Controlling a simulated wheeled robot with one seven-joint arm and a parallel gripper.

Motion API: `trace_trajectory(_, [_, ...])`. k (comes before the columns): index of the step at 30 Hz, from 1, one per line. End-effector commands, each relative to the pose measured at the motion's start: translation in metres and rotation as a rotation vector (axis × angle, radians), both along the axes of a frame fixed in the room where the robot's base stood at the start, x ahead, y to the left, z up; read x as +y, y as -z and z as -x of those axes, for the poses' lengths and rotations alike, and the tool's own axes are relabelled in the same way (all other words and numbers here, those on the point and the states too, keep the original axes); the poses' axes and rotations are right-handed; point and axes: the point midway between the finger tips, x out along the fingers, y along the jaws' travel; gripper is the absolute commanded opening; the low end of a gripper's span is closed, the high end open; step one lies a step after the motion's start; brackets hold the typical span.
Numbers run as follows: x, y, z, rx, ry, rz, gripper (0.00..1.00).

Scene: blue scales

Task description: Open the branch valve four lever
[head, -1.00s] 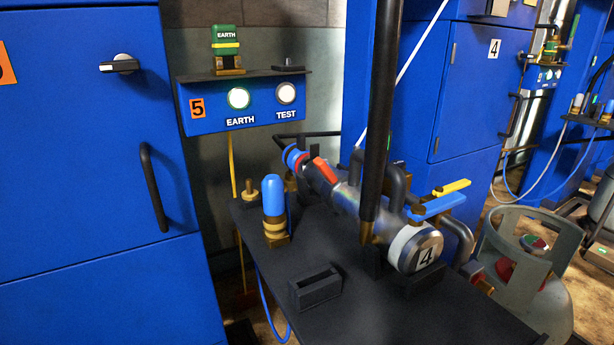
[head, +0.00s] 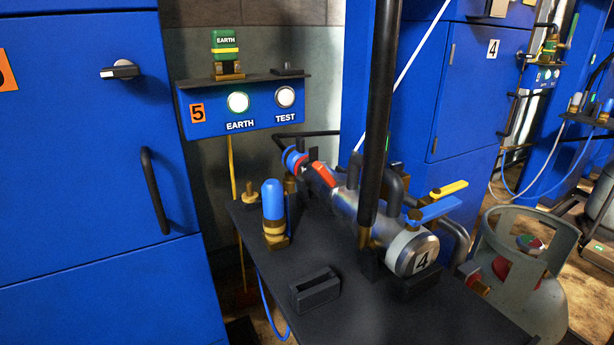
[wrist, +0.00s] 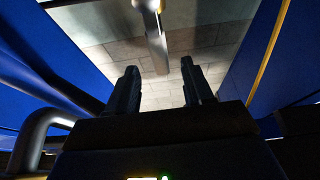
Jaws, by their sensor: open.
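In the head view a silver manifold (head: 345,205) lies along a dark bench, its end cap (head: 412,252) marked 4. A blue lever (head: 435,210), a yellow lever (head: 449,188) and a red lever (head: 323,174) sit on it. None of these levers carries a readable number, so I cannot tell which is branch four. My gripper (wrist: 160,84) shows in the wrist view, open, its two dark fingers apart with nothing held between them. A pale bar (wrist: 155,40) shows beyond the fingertips; I cannot tell what it is. I cannot make out my gripper in the head view.
A black vertical pole (head: 381,100) crosses in front of the manifold. A blue-capped fitting (head: 273,205) and an open black holder (head: 315,288) stand on the bench (head: 255,270). Blue cabinets flank it. A grey gas cylinder (head: 545,285) stands at right. Dark pipes (wrist: 40,125) lie left of my gripper.

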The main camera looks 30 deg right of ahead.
Motion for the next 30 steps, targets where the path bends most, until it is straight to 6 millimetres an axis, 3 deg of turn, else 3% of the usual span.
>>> trace_trajectory(7, [-0.001,0.011,0.029,0.001,0.001,0.000,0.51])
trace_trajectory(26, [0.000,0.015,0.034,0.001,-0.001,-0.001,0.51])
trace_trajectory(30, [0.011,0.028,0.048,0.015,-0.001,-0.020,0.51])
